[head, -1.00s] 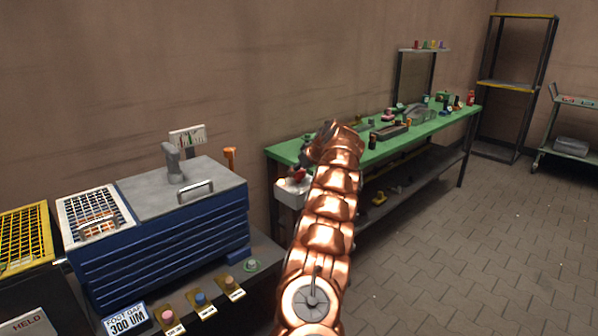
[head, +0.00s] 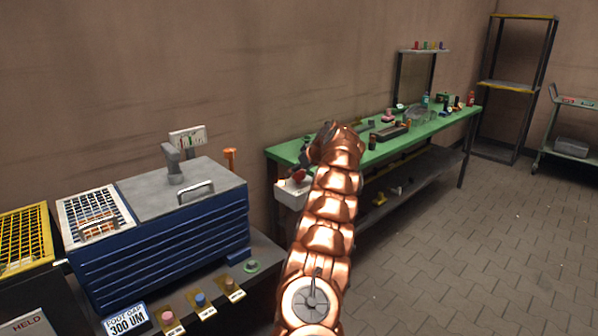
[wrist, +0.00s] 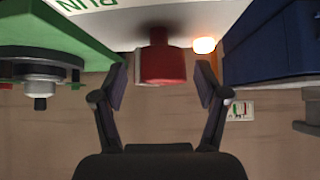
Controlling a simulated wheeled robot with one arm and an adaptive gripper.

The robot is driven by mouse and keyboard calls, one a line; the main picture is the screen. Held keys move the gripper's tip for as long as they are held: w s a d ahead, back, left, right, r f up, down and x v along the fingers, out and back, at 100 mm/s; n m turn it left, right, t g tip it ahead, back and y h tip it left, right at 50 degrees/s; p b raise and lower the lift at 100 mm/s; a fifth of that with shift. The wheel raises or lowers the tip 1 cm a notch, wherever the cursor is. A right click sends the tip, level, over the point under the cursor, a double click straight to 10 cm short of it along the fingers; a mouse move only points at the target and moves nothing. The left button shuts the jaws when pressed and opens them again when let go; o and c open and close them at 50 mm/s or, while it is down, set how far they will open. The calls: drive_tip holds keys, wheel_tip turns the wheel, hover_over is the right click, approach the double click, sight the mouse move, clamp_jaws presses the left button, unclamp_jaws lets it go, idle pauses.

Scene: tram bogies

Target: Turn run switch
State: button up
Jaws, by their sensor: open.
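The run switch's red knob (wrist: 162,66) sits on a short dark-red stem in the wrist view, below a white face with an upside-down green "RUN" label (wrist: 75,4). My gripper (wrist: 162,88) is open, one dark finger on each side of the knob, with gaps visible between the pads and the knob. In the head view the white switch box (head: 291,194) with the red knob (head: 298,175) stands at the near left end of the green bench. My copper arm hides part of that area, and the fingers are hard to make out there.
A lit orange lamp (wrist: 204,45) is beside the knob. The green bench (head: 440,118) carries several small items. A blue cabinet (head: 165,245) with a grey top and handle stands to the left. Tiled floor (head: 470,250) is clear at right.

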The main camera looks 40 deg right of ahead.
drive_tip(key=shift+r, duration=0.1)
drive_tip(key=v, duration=1.2)
idle(0.4)
idle(0.5)
